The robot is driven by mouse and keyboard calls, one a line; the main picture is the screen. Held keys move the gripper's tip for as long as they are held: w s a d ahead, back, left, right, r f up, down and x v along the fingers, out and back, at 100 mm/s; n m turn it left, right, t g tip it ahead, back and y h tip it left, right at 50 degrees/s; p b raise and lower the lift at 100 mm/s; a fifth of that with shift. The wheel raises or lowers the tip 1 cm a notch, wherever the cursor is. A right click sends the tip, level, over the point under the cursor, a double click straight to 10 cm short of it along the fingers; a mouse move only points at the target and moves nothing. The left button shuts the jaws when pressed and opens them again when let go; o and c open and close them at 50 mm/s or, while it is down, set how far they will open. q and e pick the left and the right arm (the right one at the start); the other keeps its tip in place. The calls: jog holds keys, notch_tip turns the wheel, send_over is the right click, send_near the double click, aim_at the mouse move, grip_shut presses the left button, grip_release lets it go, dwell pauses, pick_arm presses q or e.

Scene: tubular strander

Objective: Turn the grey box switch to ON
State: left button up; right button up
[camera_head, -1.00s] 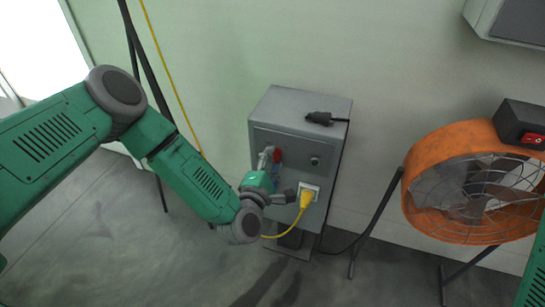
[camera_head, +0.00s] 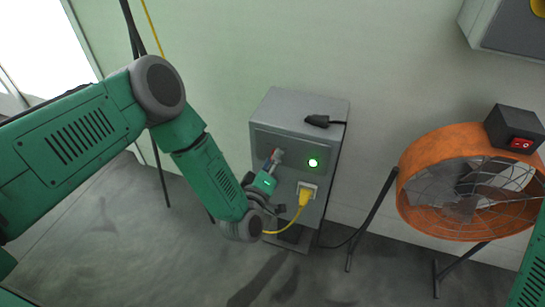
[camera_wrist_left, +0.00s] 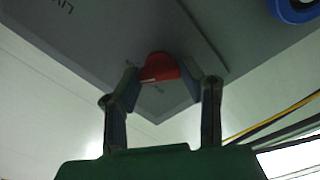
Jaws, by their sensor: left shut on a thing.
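The grey box (camera_head: 300,104) stands on the floor against the wall, in the middle of the head view. Its red switch (camera_wrist_left: 160,68) shows between the two fingers of my left gripper (camera_wrist_left: 161,80) in the left wrist view. My left gripper is shut on this switch. In the head view the left gripper (camera_head: 273,162) reaches the front panel from the lower left and mostly hides the switch. A round lamp (camera_head: 312,162) right of the switch glows green. My right gripper is out of view.
A yellow plug (camera_head: 304,198) with a yellow cable sits in the box's socket below the lamp. A black plug (camera_head: 318,121) lies on top of the box. An orange fan (camera_head: 430,165) with a red rocker switch (camera_head: 521,143) stands to the right.

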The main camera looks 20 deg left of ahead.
pick_arm(q)
jog(key=shift+s+d+f+m+p, duration=0.1)
jog(key=shift+s+f+m+p, duration=0.1)
jog(key=shift+m, duration=0.5)
jog(key=shift+s+d+f+m+p, duration=0.1)
jog(key=shift+f+m+p, duration=0.1)
jog(key=shift+m, duration=0.5)
jog(key=o, duration=1.1)
jog(key=shift+w, duration=0.1)
jog(key=shift+c, duration=0.2)
jog(key=shift+o, duration=0.4)
jog(key=shift+w+r, duration=0.1)
jog(key=shift+a, duration=0.1)
jog(key=shift+r, duration=0.1)
jog(key=s, duration=1.2)
jog(key=shift+a, duration=0.25)
jog(key=shift+d, duration=0.1)
